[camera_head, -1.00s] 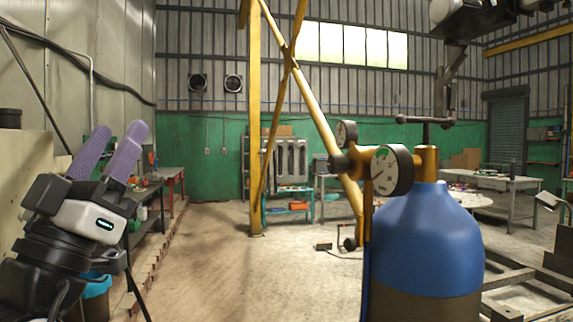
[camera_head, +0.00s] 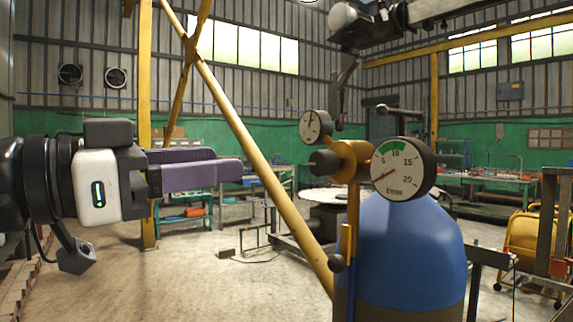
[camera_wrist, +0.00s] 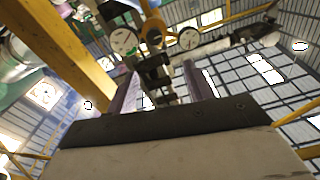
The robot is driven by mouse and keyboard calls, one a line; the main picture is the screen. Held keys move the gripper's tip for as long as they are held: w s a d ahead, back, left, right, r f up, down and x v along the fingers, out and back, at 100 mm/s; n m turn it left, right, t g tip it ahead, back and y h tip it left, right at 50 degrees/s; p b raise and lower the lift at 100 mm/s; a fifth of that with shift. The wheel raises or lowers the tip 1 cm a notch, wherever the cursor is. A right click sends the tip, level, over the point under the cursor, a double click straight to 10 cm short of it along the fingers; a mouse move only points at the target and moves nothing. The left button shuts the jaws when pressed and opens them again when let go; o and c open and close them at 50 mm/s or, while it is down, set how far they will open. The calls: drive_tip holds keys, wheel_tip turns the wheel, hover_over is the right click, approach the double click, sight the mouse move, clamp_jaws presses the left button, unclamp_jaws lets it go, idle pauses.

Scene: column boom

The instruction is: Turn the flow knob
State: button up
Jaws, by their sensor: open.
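A dark knob (camera_head: 324,162) sticks out of the left side of a brass regulator (camera_head: 351,158). I take it for the flow knob. A gauge marked l/min (camera_head: 402,169) faces me with its red needle at the low end. A second gauge (camera_head: 316,126) sits behind. The regulator tops a blue gas cylinder (camera_head: 408,245). My gripper (camera_head: 230,167) is level, its purple fingers pointing right towards the knob, with a clear gap between. In the wrist view the regulator (camera_wrist: 155,25) appears beyond the open, empty fingers (camera_wrist: 160,72).
A small dark ball (camera_head: 336,262) sits below the regulator beside the cylinder. A yellow diagonal brace (camera_head: 262,165) crosses behind my fingers. A yellow cart (camera_head: 530,248) stands at right. Open floor (camera_head: 200,275) lies at lower left.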

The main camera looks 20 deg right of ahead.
sight(316, 163)
drive_tip(key=shift+g, duration=0.4)
drive_tip(key=p+x, duration=0.1)
drive_tip(key=x, duration=0.3)
drive_tip(key=p+x, duration=0.1)
drive_tip(key=x, duration=0.4)
drive_tip(key=p+x, duration=0.1)
drive_tip(key=x, duration=0.4)
drive_tip(key=shift+d+f, duration=0.1)
drive_tip(key=shift+f, duration=0.25)
drive_tip(key=c, duration=1)
drive_tip(key=shift+o, duration=0.2)
